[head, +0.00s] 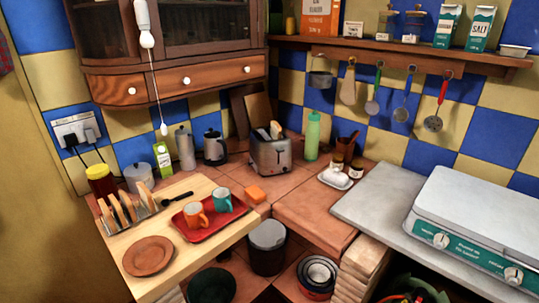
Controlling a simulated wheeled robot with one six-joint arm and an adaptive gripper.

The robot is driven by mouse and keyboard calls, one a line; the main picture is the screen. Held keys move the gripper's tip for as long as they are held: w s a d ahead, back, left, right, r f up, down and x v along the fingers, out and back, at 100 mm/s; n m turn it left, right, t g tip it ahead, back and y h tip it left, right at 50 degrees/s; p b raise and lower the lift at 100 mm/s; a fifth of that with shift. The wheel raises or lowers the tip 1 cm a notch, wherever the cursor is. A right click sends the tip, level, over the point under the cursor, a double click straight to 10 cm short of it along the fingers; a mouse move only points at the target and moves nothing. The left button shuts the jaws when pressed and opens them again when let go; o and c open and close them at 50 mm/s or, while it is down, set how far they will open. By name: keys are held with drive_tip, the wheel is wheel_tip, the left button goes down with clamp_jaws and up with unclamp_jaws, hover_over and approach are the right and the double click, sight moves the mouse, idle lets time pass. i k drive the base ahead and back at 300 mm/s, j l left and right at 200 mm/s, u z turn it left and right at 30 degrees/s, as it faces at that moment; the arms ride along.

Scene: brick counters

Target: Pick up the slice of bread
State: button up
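Several brown-edged slices of bread (127,207) stand upright in a wire toast rack on the left part of the pale wooden board. Pale slices of bread (275,130) also stick up out of the slots of the metal toaster (271,157) in the back corner of the counter. I cannot tell which slice the task means. My gripper is not visible in the head view.
A brown plate (148,256), a dark spoon (177,199) and a red tray (208,221) with orange and teal mugs share the wooden board (195,262). An orange block (255,195) lies near its right edge. Jars and bottles line the back. A white cord (155,85) hangs at left.

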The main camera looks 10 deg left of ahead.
sight(146, 194)
drive_tip(key=l+u, duration=0.1)
drive_tip(key=u, duration=0.3)
drive_tip(key=k+l+u, duration=0.1)
drive_tip(key=u, duration=0.25)
drive_tip(key=k+u, duration=0.1)
drive_tip(key=u, duration=0.3)
